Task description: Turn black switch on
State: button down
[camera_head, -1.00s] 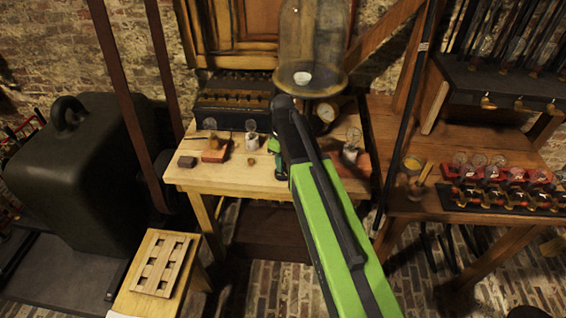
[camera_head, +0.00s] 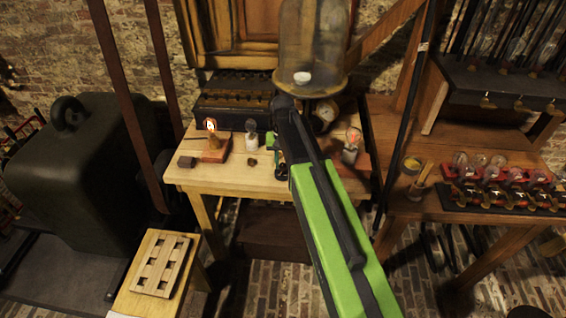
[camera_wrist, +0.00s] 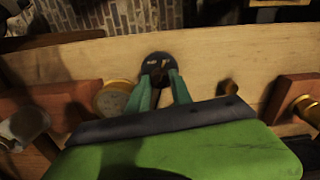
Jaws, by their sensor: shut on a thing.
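The black switch (camera_wrist: 152,60) is a round dark disc with pale lettering on the light wooden table (camera_head: 215,180). In the wrist view my gripper (camera_wrist: 160,80) has its two green fingers over the disc, closed on the small dark lever of the switch at its centre. In the head view my green and black arm reaches over the table and mostly hides the switch. A bulb on a red-brown block (camera_head: 214,155) glows at the table's left.
A glass bell jar (camera_head: 312,40) stands behind my arm. An unlit bulb on a white base (camera_head: 252,143) and a small dark block (camera_head: 187,162) sit left of my arm. A wooden rack (camera_head: 160,262) lies at the lower left.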

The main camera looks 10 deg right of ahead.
aim_at(283, 165)
jog(key=shift+s+m, duration=0.1)
jog(key=shift+m, duration=1.9)
jog(key=c, duration=1.1)
grip_release()
jog(key=shift+c, duration=0.2)
notch_tip(283, 165, up, 17)
jog(key=p, duration=1.7)
jog(key=shift+r, duration=0.2)
